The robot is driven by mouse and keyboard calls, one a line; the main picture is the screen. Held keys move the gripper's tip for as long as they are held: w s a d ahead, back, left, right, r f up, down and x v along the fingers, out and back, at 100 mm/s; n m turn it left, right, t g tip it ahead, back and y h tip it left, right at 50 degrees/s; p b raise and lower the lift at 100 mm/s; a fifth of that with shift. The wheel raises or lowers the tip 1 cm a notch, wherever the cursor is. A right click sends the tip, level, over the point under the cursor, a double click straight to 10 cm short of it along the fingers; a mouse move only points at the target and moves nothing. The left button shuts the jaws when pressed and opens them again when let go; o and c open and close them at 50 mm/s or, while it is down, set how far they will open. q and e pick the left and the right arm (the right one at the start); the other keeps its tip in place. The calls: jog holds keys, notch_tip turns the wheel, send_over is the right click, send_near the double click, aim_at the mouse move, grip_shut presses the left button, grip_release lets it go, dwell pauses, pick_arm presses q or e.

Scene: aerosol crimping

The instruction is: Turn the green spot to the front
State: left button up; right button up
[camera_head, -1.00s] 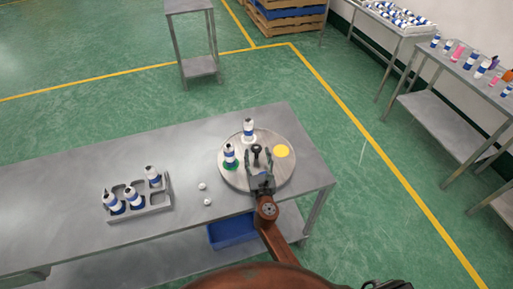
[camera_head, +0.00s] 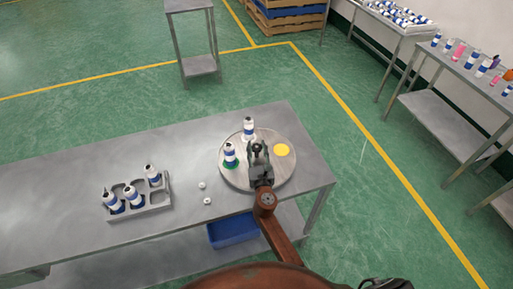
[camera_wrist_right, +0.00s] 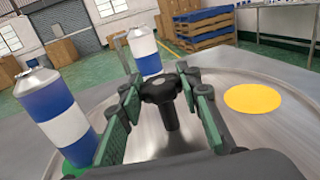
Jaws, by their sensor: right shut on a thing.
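The round metal turntable (camera_head: 284,172) sits on the right end of the table. A blue-and-white can (camera_head: 230,155) stands on its green spot (camera_head: 232,166) at the left, and another can (camera_head: 249,129) stands at the back. The yellow spot (camera_head: 281,150) at the right is bare. My right gripper (camera_head: 258,151) is at the dark central knob, shut on it. The right wrist view shows the knob (camera_wrist_right: 165,97) between the fingers, with the green spot (camera_wrist_right: 75,168) partly hidden under the near can (camera_wrist_right: 55,115). My left gripper is not in view.
A grey rack (camera_head: 152,204) with several cans stands left of the turntable. Two small white pieces (camera_head: 207,201) lie between rack and turntable. A blue bin (camera_head: 233,231) is below the table. The table's left part is clear.

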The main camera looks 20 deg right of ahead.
grip_shut()
jog(key=shift+y+p, duration=0.3)
jog(key=shift+n+y, duration=0.6)
jog(key=shift+n+y+p, duration=0.45)
jog(key=shift+n+y, duration=0.35)
jog(key=shift+y, duration=0.3)
jog(key=shift+f+n+y+b, duration=0.1)
jog(key=shift+n+y+b, duration=0.2)
jog(key=shift+n+y, duration=0.55)
jog(key=shift+n+g+y+b, duration=0.4)
jog(key=shift+n+y+b, duration=0.25)
jog(key=shift+y, duration=1.1)
